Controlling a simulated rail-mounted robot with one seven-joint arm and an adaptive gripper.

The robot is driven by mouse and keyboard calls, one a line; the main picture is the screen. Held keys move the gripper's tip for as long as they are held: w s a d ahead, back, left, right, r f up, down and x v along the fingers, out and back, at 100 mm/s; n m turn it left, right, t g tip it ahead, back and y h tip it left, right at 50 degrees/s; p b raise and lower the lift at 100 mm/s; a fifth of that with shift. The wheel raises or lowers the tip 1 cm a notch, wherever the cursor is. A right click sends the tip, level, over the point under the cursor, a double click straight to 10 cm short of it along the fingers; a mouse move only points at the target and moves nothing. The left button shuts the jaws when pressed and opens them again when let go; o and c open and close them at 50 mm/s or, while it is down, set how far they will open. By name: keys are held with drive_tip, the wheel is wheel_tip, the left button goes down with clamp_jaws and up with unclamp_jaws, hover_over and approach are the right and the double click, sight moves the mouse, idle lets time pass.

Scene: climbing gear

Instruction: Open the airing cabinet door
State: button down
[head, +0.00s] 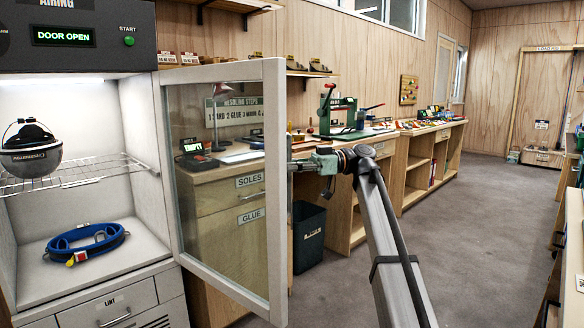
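The airing cabinet (140,222) stands at the left, and its display (64,37) reads "DOOR OPEN". Its glass door with a pale frame (275,200) is swung out toward the right, and the inside is exposed. My gripper (300,165) is at the outer edge of the door, about halfway up, on the door's far side. Its fingertips are small and partly hidden by the door edge. I cannot tell whether they touch a handle or are open or shut.
Inside the cabinet, a grey helmet (30,150) sits on a wire rack (90,172) and a blue harness (85,242) lies on the floor. Workbenches (385,150) line the wall behind the door, with a dark bin (308,237) beside them. The grey floor (470,240) at right is clear.

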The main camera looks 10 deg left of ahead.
drive_tip(key=shift+a+r, duration=0.1)
drive_tip(key=shift+a, duration=0.05)
drive_tip(key=c, duration=1.2)
unclamp_jaws()
drive_tip(key=shift+a, duration=0.1)
drive_tip(key=v, duration=1.2)
